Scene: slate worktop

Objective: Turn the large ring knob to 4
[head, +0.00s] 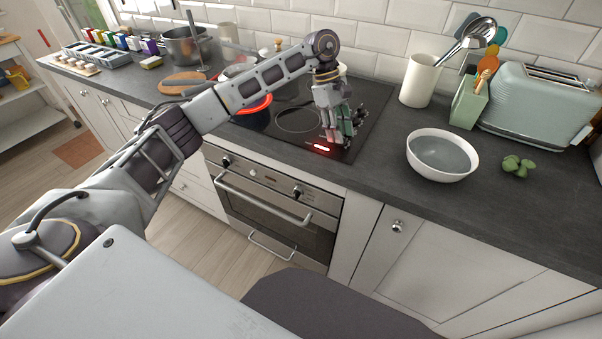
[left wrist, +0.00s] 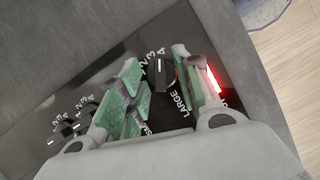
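The large ring knob (left wrist: 161,80) is a dark round knob beside the printed word LARGE in the left wrist view. Its white pointer mark faces up the picture, toward the 3 and 4 end of its printed scale; the exact digit is hard to tell. My left gripper (left wrist: 155,88) is open, its green-padded fingers on either side of the knob; I cannot tell whether either touches it. In the head view my left gripper (head: 338,134) points down at the hob's front right corner and hides the knob. My right gripper is not in view.
Smaller knobs (left wrist: 73,129) with their own scales lie left of the fingers. A red display (head: 321,148) glows on the hob (head: 372,98).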

